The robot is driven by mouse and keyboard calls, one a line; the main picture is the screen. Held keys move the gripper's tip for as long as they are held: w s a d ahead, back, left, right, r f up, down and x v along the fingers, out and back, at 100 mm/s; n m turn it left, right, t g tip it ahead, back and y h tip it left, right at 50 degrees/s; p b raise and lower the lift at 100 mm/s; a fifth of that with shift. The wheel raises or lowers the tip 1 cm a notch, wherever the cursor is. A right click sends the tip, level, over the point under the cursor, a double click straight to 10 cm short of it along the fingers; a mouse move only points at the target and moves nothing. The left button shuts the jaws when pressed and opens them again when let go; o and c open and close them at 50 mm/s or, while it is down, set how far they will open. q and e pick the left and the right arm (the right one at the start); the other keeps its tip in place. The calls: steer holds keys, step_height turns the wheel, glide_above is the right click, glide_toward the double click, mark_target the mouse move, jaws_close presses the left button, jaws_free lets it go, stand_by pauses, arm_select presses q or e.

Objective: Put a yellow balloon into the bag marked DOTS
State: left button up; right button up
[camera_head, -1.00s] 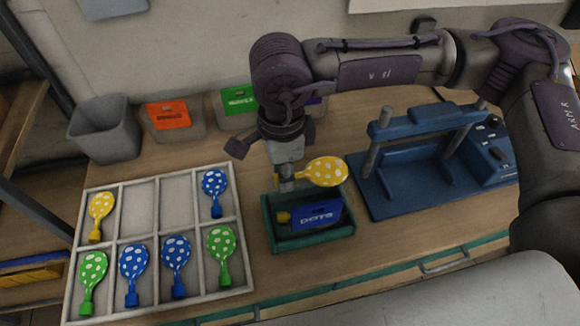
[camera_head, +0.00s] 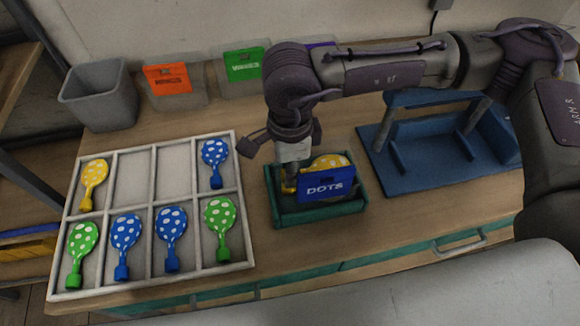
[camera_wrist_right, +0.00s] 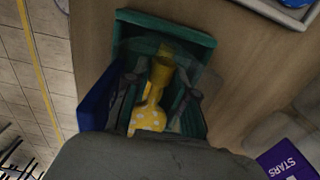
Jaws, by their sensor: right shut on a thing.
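My right gripper (camera_head: 290,180) points down at the green tray (camera_head: 330,211) and is shut on the neck of a yellow balloon with white dots (camera_head: 331,161). The clear bag with the blue DOTS label (camera_head: 325,188) sits in the tray. The balloon's body is low behind the label, partly hidden by it, and appears to be inside the bag's mouth. In the right wrist view the balloon (camera_wrist_right: 148,118) lies between the gripper's fingers, beside the blue label (camera_wrist_right: 97,105). My left gripper is not in view.
A white divided tray (camera_head: 150,218) at left holds several dotted balloons: yellow, blue and green. A grey bin (camera_head: 100,97), an orange-labelled bag (camera_head: 167,79) and a green-labelled bag (camera_head: 245,65) stand at the back. A blue press (camera_head: 440,135) is at right.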

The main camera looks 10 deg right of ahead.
steer(key=shift+f, duration=0.25)
steer(key=o, duration=0.8)
steer(key=shift+r+p, duration=2.4)
steer(key=shift+r, duration=4.15)
